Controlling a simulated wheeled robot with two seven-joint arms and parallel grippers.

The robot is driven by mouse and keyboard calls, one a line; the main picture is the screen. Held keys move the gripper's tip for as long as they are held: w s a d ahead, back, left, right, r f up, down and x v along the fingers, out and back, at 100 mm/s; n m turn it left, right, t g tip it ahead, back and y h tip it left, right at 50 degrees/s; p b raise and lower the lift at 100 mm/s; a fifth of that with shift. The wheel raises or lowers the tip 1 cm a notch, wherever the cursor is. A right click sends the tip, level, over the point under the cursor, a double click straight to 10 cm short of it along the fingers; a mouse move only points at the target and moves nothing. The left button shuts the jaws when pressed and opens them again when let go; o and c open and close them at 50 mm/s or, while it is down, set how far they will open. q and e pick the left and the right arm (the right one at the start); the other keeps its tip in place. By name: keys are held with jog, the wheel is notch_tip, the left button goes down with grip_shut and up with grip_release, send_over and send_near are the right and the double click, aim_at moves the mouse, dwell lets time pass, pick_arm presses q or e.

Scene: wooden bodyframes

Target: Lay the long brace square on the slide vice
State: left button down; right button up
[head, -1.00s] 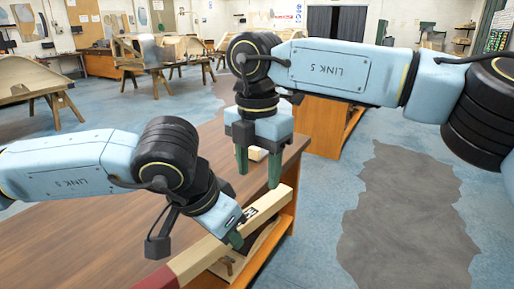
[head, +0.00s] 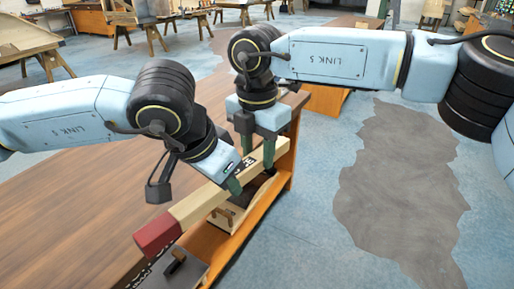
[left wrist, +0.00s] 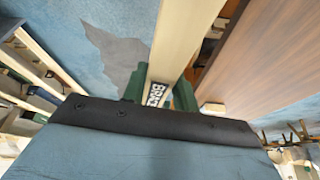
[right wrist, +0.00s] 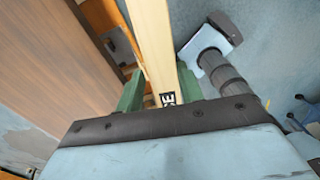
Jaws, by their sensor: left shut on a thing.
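The long brace (head: 195,207) is a pale wooden beam with a dark red end (head: 157,234) and a black-and-white label. It lies slantwise along the bench's right edge. My left gripper (head: 236,184) is shut on the brace near its middle, and the left wrist view shows the brace (left wrist: 188,35) between the green fingers. My right gripper (head: 259,150) is open, with its fingers on either side of the brace's far part; the right wrist view shows the brace (right wrist: 152,35) between them. A grey plate with a black handle (head: 175,262) below the red end may be the slide vice, partly hidden.
The brown bench top (head: 70,215) is largely clear on the left. An orange cabinet (head: 325,100) stands behind the bench. Wooden trestle stands (head: 140,30) are at the back. Open blue-grey floor lies on the right.

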pick_arm(q)
jog(key=c, duration=2.2)
grip_release()
jog(key=shift+s+d, duration=0.15)
jog(key=shift+d, duration=0.05)
pick_arm(e)
jog(key=shift+a, duration=0.15)
jog(key=c, duration=0.5)
pick_arm(q)
jog(key=c, duration=1.5)
grip_release()
pick_arm(e)
grip_shut()
pick_arm(q)
jog(key=o, duration=0.5)
jog(key=shift+c, duration=0.2)
jog(key=shift+o, duration=0.2)
